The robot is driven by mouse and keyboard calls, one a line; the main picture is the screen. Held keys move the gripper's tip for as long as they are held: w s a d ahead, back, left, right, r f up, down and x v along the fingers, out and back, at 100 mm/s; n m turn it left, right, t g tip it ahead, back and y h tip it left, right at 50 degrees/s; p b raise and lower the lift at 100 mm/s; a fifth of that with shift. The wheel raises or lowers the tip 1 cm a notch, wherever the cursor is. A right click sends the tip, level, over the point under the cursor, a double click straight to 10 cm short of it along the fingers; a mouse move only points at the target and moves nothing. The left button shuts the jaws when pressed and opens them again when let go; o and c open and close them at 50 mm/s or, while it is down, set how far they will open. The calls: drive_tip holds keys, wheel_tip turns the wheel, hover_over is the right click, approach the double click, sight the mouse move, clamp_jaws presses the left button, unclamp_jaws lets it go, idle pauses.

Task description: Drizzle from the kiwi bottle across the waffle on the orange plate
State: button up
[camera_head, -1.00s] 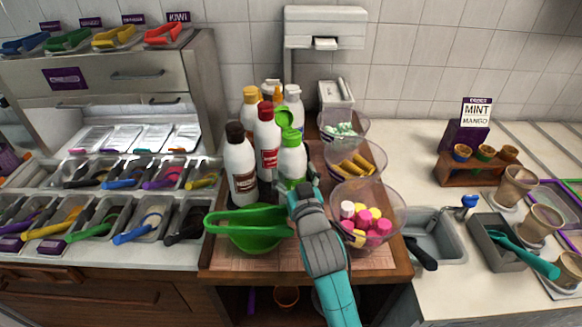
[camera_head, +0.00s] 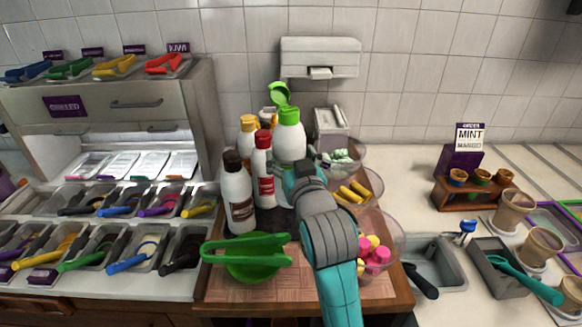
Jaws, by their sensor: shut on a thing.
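A white bottle with a green flip cap, likely the kiwi bottle (camera_head: 289,143), is in the middle of the view. Its lid stands open and it is upright, raised above the other bottles. My gripper (camera_head: 287,172) is shut on its lower part, with my teal and grey arm reaching in from the bottom. Its label is not visible to me. No waffle or orange plate shows in this view.
A brown-capped bottle (camera_head: 238,197) and a red-capped bottle (camera_head: 262,175) stand just left, with a yellow-capped one (camera_head: 248,135) behind. Clear topping bowls stand right. A wall dispenser (camera_head: 320,58) hangs behind.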

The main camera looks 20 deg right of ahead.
sight(291, 124)
drive_tip(key=shift+r, duration=0.35)
drive_tip(key=shift+c, duration=0.7)
drive_tip(key=shift+r, duration=0.15)
drive_tip(key=shift+r, duration=3.4)
drive_tip(key=shift+s, duration=0.1)
